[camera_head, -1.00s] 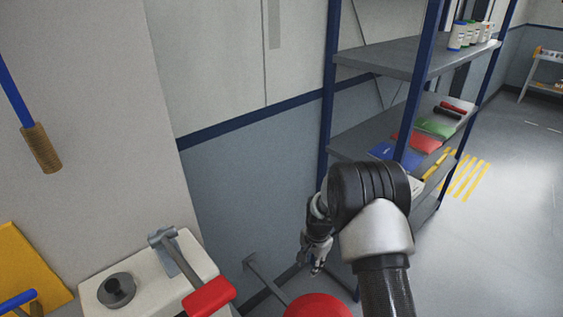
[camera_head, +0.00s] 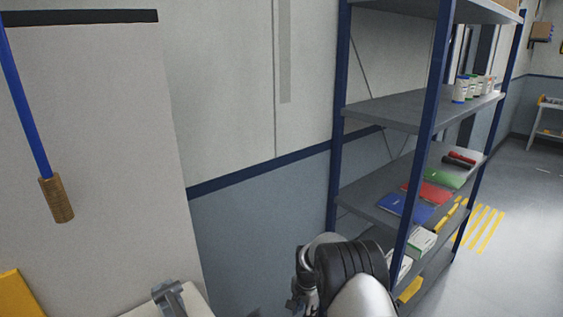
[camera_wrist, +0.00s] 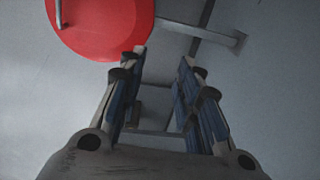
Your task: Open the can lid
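A round red lid (camera_wrist: 100,22) with a small grey handle fills the upper left of the wrist view; its top edge is cut off. The can body under it is hidden. My gripper (camera_wrist: 162,58) is open and empty, its two blue-padded fingers apart. The left fingertip is close beside the lid's lower right edge; I cannot tell whether it touches. In the head view the lid is out of frame, and only part of my gripper shows at the bottom, beside my black wrist joint.
A grey metal bar (camera_wrist: 200,31) with a flat end crosses the wrist view to the right of the lid. A blue-framed shelf (camera_head: 385,106) with bottles and folders stands close to the right of my arm. A grey lever (camera_head: 170,297) on a pale cabinet is at bottom left.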

